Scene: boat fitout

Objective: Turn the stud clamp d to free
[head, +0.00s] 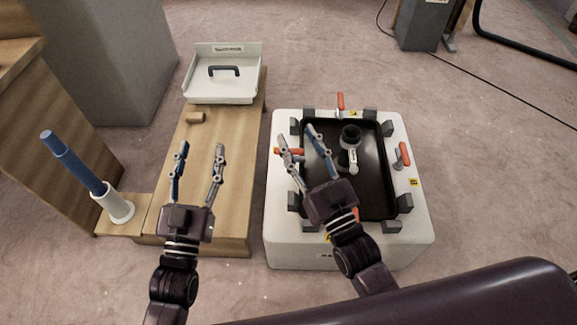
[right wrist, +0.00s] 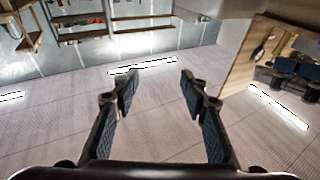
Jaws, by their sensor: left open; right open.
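A white box (head: 282,236) with a black recessed tray (head: 372,190) carries clamps with orange handles on its rim. One clamp (head: 341,103) is at the far side, one (head: 403,155) at the right, one (head: 288,152) at the left and one (head: 355,214) at the near side, partly hidden by my right arm. The label letters are too small to read, so I cannot tell which is clamp d. My right gripper (head: 298,135) is open over the left clamp and tray edge; it is empty in the right wrist view (right wrist: 159,82). My left gripper (head: 200,148) is open and empty above the wooden bench.
A black-and-white fitting (head: 350,140) stands in the tray. Grey blocks surround the tray. A blue rod (head: 72,162) stands in a white holder (head: 117,205) at the left.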

